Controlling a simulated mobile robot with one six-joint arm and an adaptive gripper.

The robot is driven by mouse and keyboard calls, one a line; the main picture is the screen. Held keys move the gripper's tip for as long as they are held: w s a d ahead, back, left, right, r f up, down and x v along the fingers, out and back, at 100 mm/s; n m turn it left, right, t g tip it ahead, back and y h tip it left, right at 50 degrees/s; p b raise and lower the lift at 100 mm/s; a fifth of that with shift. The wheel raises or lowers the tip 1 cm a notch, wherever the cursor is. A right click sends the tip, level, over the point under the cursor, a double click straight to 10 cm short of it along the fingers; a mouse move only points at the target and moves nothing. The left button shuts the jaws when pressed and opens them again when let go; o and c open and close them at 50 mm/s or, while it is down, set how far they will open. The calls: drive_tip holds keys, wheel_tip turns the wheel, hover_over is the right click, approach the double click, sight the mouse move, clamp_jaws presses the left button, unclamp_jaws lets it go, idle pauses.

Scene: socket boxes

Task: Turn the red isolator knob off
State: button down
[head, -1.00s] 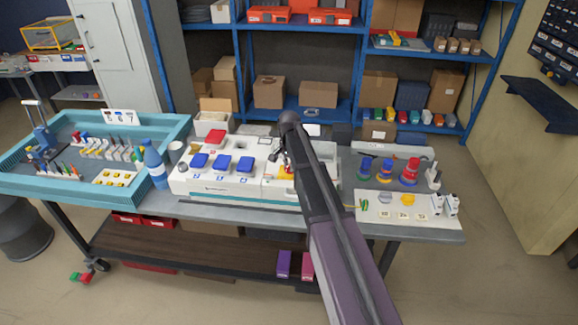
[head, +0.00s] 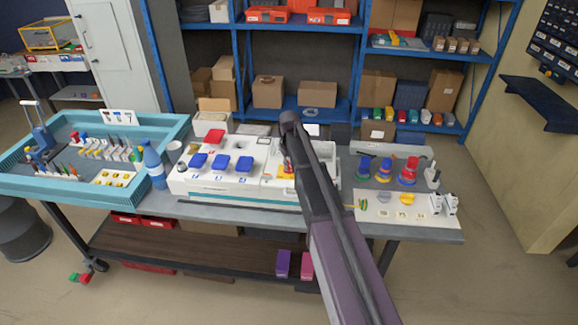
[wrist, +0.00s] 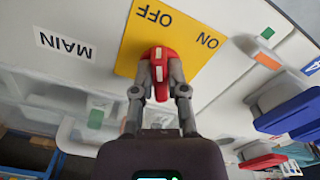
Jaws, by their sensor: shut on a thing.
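The red isolator knob (wrist: 160,72) sits on a yellow plate (wrist: 195,22) in the wrist view. The plate's ON and OFF labels appear upside down, OFF above the knob and ON to its upper right. The knob's white stripe runs up the picture, roughly toward OFF. My gripper (wrist: 159,68) is shut on the knob, one finger on each side. In the head view my gripper (head: 284,160) is at the right part of the white socket box (head: 225,188), and my arm hides most of the knob's area.
A MAIN label (wrist: 65,45) is beside the yellow plate. Blue socket covers (head: 245,164) stand left of my gripper. A blue bottle (head: 154,165) is left of the box. A white board (head: 370,212) with plugs and knobs lies to the right.

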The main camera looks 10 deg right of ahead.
drive_tip(key=shift+d+n, duration=0.1)
drive_tip(key=shift+n, duration=1.6)
drive_tip(key=c, duration=0.7)
unclamp_jaws()
drive_tip(key=shift+o, duration=0.2)
drive_tip(key=shift+m, duration=0.3)
